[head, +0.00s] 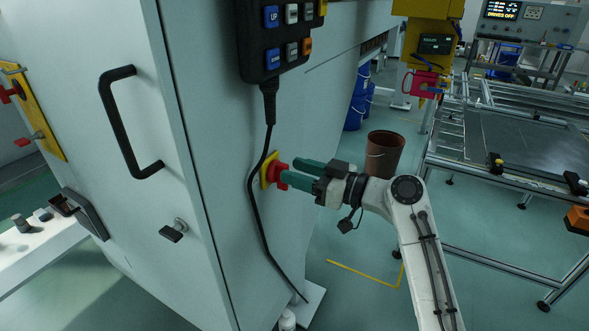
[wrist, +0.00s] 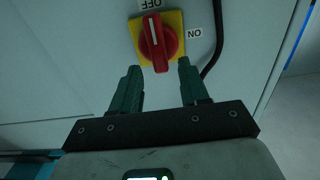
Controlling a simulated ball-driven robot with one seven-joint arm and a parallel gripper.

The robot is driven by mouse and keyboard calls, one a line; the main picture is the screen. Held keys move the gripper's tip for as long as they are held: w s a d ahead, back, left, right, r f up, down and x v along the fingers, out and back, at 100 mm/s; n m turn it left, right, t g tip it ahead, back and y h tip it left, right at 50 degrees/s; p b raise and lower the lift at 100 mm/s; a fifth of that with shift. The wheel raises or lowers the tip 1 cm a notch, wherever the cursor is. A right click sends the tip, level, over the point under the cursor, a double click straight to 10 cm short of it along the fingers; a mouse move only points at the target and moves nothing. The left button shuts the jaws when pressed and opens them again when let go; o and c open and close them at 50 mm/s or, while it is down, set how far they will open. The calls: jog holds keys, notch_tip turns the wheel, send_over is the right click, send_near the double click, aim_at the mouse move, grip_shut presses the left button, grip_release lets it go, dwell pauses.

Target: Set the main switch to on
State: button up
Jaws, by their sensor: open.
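The main switch is a red rotary knob on a yellow plate, on the side of the pale cabinet; it shows in the head view (head: 272,172) and the wrist view (wrist: 158,40). In the wrist view its white mark points up at the OFF label (wrist: 150,4). The ON label (wrist: 195,33) is right of the plate. Both labels appear upside down. My gripper (wrist: 158,74) is open, with a green finger on each side of the knob's lower end. Contact cannot be told. In the head view my gripper (head: 296,174) reaches the knob from the right.
A black pendant (head: 270,70) hangs on the cabinet, and its cable (head: 257,210) runs down close beside the switch. A door handle (head: 113,125) stands out at left. A brown bucket (head: 384,153) and a metal-framed table (head: 520,150) are behind my arm at right.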

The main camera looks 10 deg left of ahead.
jog(key=shift+w+a, duration=0.2)
jog(key=shift+a, duration=0.5)
jog(key=shift+c, duration=0.3)
grip_shut()
